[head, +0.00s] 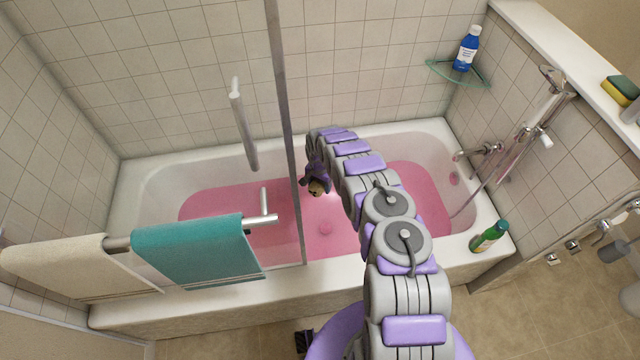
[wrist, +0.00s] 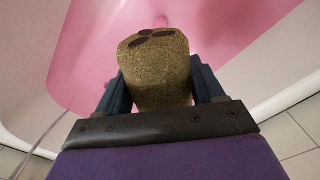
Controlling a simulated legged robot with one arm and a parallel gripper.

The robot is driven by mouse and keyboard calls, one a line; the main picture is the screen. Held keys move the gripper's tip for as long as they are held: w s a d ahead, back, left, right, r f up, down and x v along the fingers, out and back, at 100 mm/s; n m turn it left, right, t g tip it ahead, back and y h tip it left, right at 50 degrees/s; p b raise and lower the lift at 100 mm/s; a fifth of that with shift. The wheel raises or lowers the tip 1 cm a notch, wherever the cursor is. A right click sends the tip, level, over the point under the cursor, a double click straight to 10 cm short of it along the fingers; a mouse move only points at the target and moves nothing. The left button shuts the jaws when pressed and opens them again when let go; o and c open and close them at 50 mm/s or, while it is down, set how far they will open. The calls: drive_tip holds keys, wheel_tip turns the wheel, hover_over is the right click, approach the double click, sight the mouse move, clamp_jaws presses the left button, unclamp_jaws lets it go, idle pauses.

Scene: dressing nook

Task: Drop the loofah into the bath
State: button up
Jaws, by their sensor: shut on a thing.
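The loofah (wrist: 158,75) is a brown, rough cylinder with dark holes in its end. My gripper (wrist: 160,92) is shut on it, with a dark finger on each side. In the head view the loofah (head: 317,188) shows small at the end of my arm, and my gripper (head: 316,180) is partly hidden behind it. The bath (head: 130,190) is a white tub holding pink water (head: 400,200). My gripper and the loofah are above the pink water, inside the outline of the tub.
A glass screen with a metal post (head: 285,130) stands left of my arm. A teal towel (head: 195,250) and a cream towel (head: 60,268) hang on a rail at the front left. A green bottle (head: 489,236) stands on the tub's right front corner. A blue bottle (head: 467,48) sits on a corner shelf.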

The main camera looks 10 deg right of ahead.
drive_tip(key=f+b, duration=0.2)
drive_tip(key=f, duration=0.3)
drive_tip(key=shift+a+f, duration=0.15)
drive_tip(key=shift+a, duration=0.05)
drive_tip(key=o, duration=1.1)
drive_tip(key=shift+a, duration=0.2)
drive_tip(key=shift+d, duration=0.15)
wheel_tip(320, 180, up, 17)
drive_tip(key=p, duration=0.3)
